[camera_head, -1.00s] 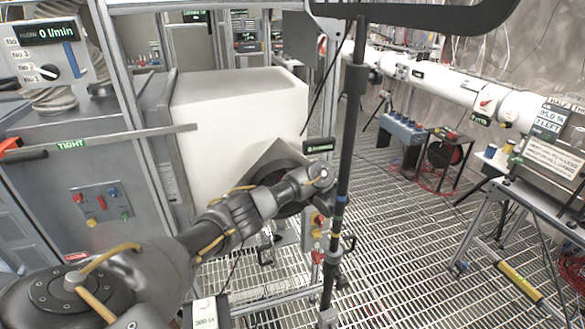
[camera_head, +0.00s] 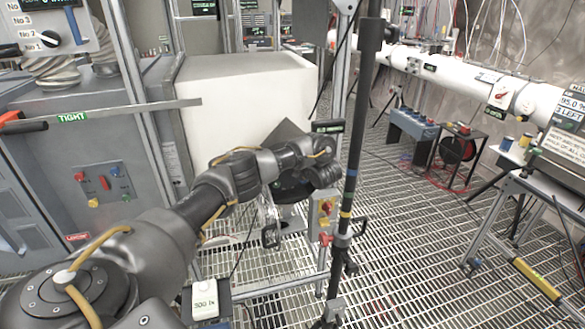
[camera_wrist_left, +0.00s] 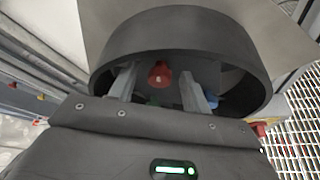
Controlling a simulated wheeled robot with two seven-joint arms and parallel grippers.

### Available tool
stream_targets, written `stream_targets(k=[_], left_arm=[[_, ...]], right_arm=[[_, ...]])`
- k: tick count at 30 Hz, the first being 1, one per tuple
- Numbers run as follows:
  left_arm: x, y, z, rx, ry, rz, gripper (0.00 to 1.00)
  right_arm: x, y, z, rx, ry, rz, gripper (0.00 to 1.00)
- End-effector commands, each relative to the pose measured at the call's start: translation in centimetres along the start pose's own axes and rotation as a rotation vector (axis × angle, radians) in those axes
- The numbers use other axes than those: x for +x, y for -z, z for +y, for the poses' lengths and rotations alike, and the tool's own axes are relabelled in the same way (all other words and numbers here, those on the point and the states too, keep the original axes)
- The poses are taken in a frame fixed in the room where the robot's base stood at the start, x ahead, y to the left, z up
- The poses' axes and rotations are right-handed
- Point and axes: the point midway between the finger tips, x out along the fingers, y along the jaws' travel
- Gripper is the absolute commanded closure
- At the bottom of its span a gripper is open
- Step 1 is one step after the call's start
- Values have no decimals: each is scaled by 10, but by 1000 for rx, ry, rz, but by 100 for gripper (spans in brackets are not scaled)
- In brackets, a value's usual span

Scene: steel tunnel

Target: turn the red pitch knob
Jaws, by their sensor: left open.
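A red knob (camera_wrist_left: 160,74) sits inside a dark round shroud (camera_wrist_left: 180,38) in the left wrist view. I take it to be the pitch knob. My left gripper (camera_wrist_left: 158,70) is open, with one finger on each side of the knob; I cannot tell whether either touches it. In the head view my left wrist bends over the dark shroud (camera_head: 292,190) in front of the white box, and my fingers and the red knob are hidden there. My right gripper is not in view.
A blue part (camera_wrist_left: 212,101) lies close by the right finger, and a green part (camera_wrist_left: 152,101) shows below the knob. In the head view a black upright pole (camera_head: 357,130) stands just right of my wrist. The white box (camera_head: 255,95) is behind.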

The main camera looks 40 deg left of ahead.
Motion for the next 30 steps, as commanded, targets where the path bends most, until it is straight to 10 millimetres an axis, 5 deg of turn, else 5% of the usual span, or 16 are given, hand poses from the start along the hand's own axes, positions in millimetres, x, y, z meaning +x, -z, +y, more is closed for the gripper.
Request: stream_targets(k=[8,18,30], left_arm=[[1,-1,0,0,0,0,52],[0,0,0,0,1,0,95],[0,-1,1,-79,35,0,96]], right_arm=[[0,0,0,0,0,0,64],[0,0,0,0,0,1,64],[-3,0,0,0,0,1,64]])
